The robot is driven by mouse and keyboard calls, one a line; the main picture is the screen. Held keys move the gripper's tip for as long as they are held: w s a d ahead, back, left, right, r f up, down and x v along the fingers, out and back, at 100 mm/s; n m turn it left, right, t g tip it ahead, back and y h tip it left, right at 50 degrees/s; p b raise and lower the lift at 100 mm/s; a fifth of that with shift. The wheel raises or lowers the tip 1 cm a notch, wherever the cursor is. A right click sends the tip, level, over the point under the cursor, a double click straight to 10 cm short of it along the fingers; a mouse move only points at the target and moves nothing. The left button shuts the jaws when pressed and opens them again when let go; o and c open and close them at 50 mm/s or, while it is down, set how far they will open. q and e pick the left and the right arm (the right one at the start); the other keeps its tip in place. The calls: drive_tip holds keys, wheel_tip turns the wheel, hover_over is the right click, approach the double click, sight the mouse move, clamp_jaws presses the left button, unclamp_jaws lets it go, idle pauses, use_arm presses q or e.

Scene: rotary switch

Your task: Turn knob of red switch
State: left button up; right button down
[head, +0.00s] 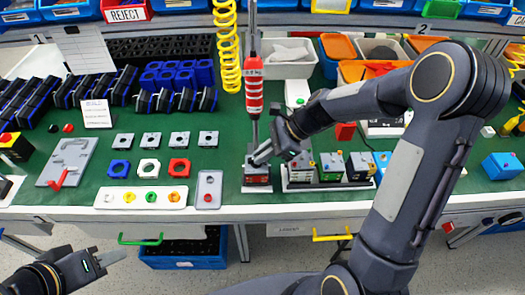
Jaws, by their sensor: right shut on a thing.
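The red switch (257,188) is a small dark box with red on its front, standing on a white base near the front edge of the green table. My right gripper (262,156) comes down from the right onto the top of this box and is shut on its knob; the fingers mostly hide the knob, so its angle cannot be told. My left gripper (108,258) is low at the left, in front of the table, away from the switch. Its fingers show edge-on, and nothing is visible in them.
Several similar switch boxes (331,167) stand in a rack just right of the red switch. A red hanging screwdriver (254,85) and a yellow coiled hose (229,50) hang behind it. A white tray of small parts (142,198) lies to the left.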

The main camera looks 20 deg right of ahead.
drive_tip(key=n+g+p, duration=0.1)
drive_tip(key=n, duration=0.1)
drive_tip(key=n+g+p, duration=0.2)
drive_tip(key=shift+w+r, duration=0.1)
drive_tip(key=shift+w, duration=0.25)
drive_tip(key=shift+w+a+n+g+h+p, duration=0.15)
drive_tip(key=shift+n+g+p, duration=0.25)
drive_tip(key=shift+n+g, duration=0.4)
drive_tip(key=shift+w+d+n+g+h+p, duration=0.1)
drive_tip(key=shift+n+g+h+p, duration=0.25)
drive_tip(key=shift+n, duration=0.65)
drive_tip(key=shift+g, duration=0.25)
drive_tip(key=c, duration=1.5)
unclamp_jaws()
drive_tip(key=v, duration=0.7)
drive_tip(key=shift+w+d+r+b, duration=0.15)
drive_tip(key=shift+d+b, duration=0.1)
drive_tip(key=shift+b, duration=0.15)
